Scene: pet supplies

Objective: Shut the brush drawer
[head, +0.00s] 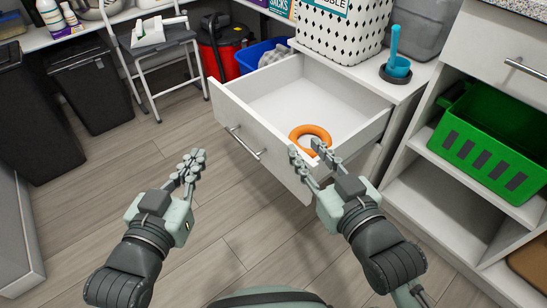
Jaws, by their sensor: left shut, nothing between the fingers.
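A white drawer (270,107) is pulled out of the white cabinet, with its front panel and metal handle (245,143) facing the lower left. An orange ring (310,132) lies inside it; no brush shows. My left gripper (190,165) is shut and empty, left of the drawer front and apart from it. My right gripper (310,153) is open at the near right end of the drawer front. One finger shows in front of the panel and the other over the drawer's inside. I cannot tell whether they touch it.
A green crate (487,140) sits on the right shelf. A blue scoop in a dark holder (396,70) and a patterned box (340,35) stand on the cabinet top. A chair (160,50) and black bins (92,85) stand at left. The floor left of the drawer is clear.

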